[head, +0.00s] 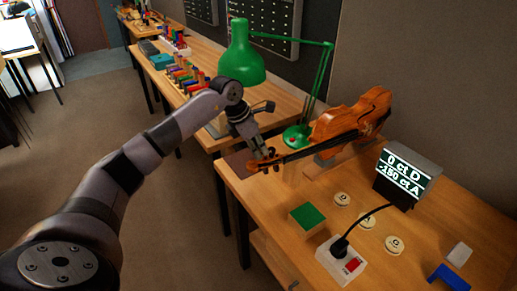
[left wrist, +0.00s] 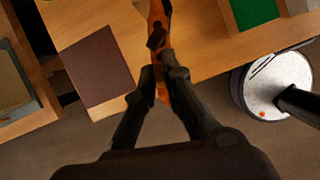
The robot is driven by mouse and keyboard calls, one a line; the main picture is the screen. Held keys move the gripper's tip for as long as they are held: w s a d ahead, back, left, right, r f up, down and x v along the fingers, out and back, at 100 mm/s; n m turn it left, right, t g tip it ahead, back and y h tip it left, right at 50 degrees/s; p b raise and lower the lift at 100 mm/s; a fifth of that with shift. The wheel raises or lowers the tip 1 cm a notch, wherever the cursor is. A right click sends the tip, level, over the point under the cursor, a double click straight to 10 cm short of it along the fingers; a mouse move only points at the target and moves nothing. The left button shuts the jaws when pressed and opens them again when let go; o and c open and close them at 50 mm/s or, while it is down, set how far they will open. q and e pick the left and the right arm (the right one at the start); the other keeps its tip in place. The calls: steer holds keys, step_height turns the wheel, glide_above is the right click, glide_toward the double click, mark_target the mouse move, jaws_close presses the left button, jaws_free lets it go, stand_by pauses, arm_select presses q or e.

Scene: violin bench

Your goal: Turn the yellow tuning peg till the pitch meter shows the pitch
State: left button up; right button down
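The orange-brown violin (head: 352,118) lies at the bench's back, its neck pointing left to the near corner. My left gripper (head: 264,162) is at the head end of the violin. In the left wrist view, the fingers of my left gripper (left wrist: 162,75) stand on both sides of the orange violin head (left wrist: 159,18). Whether they grip anything is unclear. I cannot make out the yellow peg; the fingers partly hide that area. The pitch meter (head: 408,174) reads "0 ct D" and "-150 ct A". My right gripper is not in view.
A green lamp (head: 241,58) stands behind the violin. A green-topped block (head: 307,216), several white round discs (head: 367,221), a socket box with a plug (head: 342,262) and a blue piece (head: 447,277) lie on the bench. A brown mat (left wrist: 98,67) lies by the violin head.

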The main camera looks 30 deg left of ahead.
arm_select(q)
steer(key=o, duration=0.4)
steer(key=shift+o, duration=0.2)
steer(key=shift+r, duration=0.1)
steer(key=v, duration=1.2)
stand_by(1.1)
